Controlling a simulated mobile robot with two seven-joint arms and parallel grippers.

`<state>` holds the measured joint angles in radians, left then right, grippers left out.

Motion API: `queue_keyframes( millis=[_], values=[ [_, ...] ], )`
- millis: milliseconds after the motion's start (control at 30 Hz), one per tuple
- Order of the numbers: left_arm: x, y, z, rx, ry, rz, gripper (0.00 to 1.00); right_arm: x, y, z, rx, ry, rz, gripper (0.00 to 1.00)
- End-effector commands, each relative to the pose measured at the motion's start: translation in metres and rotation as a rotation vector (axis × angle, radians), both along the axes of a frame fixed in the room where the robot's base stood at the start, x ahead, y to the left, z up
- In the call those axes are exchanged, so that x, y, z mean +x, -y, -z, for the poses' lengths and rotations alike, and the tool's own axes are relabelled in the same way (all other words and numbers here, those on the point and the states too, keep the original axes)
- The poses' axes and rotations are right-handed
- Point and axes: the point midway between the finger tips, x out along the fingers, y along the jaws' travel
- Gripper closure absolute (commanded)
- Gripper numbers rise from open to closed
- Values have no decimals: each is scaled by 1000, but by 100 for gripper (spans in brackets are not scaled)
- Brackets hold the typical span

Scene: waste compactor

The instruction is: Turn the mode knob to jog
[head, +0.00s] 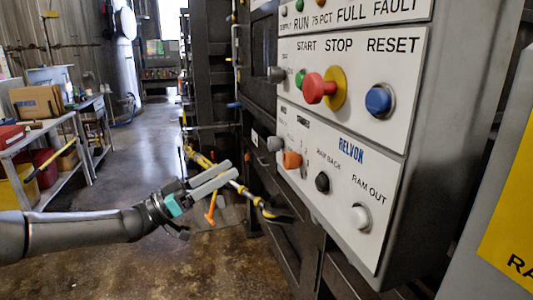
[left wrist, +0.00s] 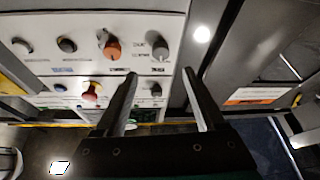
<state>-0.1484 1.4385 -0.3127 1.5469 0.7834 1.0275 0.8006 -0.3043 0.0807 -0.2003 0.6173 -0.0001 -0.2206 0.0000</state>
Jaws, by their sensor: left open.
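The control panel (head: 345,150) shows at the right of the head view. Its lower plate has an orange knob (head: 292,160) and a grey knob (head: 275,143) to its left; labels near them are too small to read, so I cannot tell which is the mode knob. In the left wrist view the orange knob (left wrist: 112,50) and grey knob (left wrist: 160,49) show beyond the fingers. My left gripper (head: 232,170) is open and empty, left of the panel in the head view and apart from both knobs. My right gripper is not in view.
A red stop button (head: 316,88) on a yellow ring, a blue reset button (head: 379,100), a black ram back button (head: 322,182) and a white ram out button (head: 360,217) share the panel. A yellow-striped bar (head: 245,192) is behind my gripper. Open floor (head: 150,165) lies left.

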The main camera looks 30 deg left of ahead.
Motion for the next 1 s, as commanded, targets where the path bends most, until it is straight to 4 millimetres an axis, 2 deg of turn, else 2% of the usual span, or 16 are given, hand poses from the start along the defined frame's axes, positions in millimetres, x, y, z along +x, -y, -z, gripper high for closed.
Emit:
queue_keyframes(
  millis=[67,333,1000],
  values=[
    [8,6,-4,-1,8,0,28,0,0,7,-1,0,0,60],
    [27,19,-14,-1,6,-1,28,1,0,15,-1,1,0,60],
    [72,51,-37,-1,3,-2,28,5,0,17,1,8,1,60]
  ],
)
